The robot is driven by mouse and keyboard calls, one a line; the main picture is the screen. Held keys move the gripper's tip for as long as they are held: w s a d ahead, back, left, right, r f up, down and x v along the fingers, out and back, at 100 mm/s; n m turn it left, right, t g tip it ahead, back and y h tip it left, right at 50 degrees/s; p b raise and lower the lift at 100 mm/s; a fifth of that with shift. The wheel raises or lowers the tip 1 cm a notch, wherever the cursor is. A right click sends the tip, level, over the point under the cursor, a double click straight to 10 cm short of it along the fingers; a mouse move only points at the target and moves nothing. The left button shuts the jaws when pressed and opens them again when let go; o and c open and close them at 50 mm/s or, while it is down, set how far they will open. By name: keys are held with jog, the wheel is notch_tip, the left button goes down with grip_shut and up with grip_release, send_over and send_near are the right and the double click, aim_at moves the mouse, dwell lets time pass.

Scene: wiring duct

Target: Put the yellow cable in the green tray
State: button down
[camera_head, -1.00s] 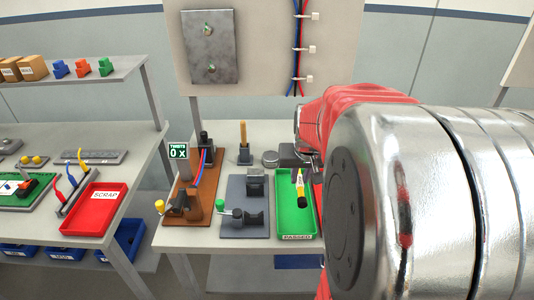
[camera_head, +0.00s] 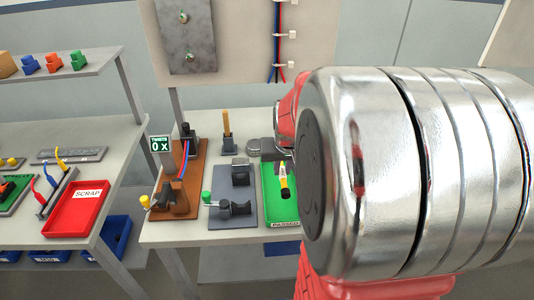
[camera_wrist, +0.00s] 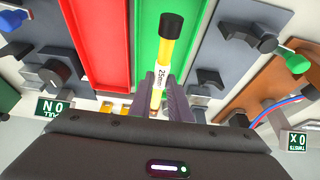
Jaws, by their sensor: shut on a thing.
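The yellow cable (camera_head: 284,182) is a short yellow piece with a black end, and in the wrist view (camera_wrist: 161,72) a white size label shows on it. My gripper (camera_wrist: 162,98) is shut on it, with the labelled part and black end sticking out past the fingers. In the head view the cable appears over the green tray (camera_head: 270,208), marked PASSED at its front edge. I cannot tell how high the cable is above the tray floor. The tray also shows behind the cable in the wrist view (camera_wrist: 147,35). My arm hides the tray's right side in the head view.
Left of the tray stand a grey crank fixture (camera_head: 235,205) and a brown twisting fixture (camera_head: 182,190) with a 0 X display. In the wrist view a red tray (camera_wrist: 92,40) borders the green one. A red SCRAP tray (camera_head: 82,208) lies on the left table.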

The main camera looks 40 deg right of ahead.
jog(key=shift+f, duration=2.45)
jog(key=c, duration=1.6)
grip_release()
jog(key=shift+o, duration=0.2)
jog(key=v, duration=1.3)
jog(key=shift+s+r, duration=0.1)
jog(key=shift+r, duration=0.25)
